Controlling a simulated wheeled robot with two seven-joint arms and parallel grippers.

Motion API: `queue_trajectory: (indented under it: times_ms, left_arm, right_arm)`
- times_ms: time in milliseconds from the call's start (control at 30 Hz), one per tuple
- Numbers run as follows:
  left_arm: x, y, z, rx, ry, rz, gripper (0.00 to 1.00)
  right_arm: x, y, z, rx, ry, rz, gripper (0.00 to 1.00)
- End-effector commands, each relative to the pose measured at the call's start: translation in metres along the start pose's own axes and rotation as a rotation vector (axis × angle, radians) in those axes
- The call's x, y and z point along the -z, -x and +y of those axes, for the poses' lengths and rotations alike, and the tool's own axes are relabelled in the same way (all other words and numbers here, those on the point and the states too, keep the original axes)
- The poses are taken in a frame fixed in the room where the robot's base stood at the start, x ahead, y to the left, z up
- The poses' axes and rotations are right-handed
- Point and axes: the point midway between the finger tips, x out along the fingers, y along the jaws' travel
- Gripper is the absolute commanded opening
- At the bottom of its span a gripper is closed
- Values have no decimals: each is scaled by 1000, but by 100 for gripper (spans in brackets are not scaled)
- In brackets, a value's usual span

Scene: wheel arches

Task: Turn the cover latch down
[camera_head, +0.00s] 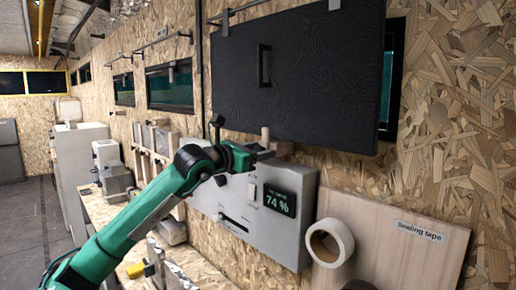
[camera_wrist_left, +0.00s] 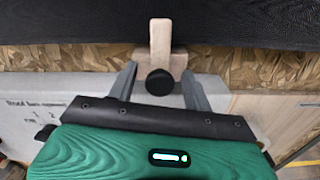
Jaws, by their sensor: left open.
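The black cover (camera_head: 300,70) hangs on the chipboard wall, with its lower edge across the top of the left wrist view (camera_wrist_left: 80,30). The cover latch (camera_wrist_left: 161,36) is a pale wooden bar standing upright, its upper end in front of the cover's lower edge. A round black knob (camera_wrist_left: 160,82) is at its lower end. The latch tip (camera_head: 265,133) also shows in the head view. My left gripper (camera_head: 266,154) is open just below the cover; in the wrist view its fingers (camera_wrist_left: 160,78) are on either side of the knob, apparently apart from it. My right gripper is out of view.
Below the cover is a grey box (camera_head: 225,200) with a slider and a display (camera_head: 280,201) reading 74 %. A tape roll (camera_head: 330,243) is in front of a wooden board (camera_head: 400,250) labelled "Sealing tape". A cluttered bench (camera_head: 100,208) runs along the wall at left.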

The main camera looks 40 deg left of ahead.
Motion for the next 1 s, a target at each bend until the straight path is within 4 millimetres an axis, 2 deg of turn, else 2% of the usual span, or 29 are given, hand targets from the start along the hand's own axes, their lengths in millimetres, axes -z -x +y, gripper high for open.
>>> queue_trajectory:
  times_ms: [167, 300, 400, 733, 1000]
  left_arm:
    - [0, 0, 0, 0, 0, 0, 49]
    - [0, 0, 0, 0, 0, 0, 21]
    - [0, 0, 0, 0, 0, 0, 6]
    - [1, 0, 0, 0, -46, -1, 6]
    - [2, 1, 0, -2, -218, -2, 6]
  right_arm:
    - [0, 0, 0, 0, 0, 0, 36]
    - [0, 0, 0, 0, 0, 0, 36]
    - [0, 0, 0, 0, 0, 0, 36]
    - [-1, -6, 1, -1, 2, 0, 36]
    - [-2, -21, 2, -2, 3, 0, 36]
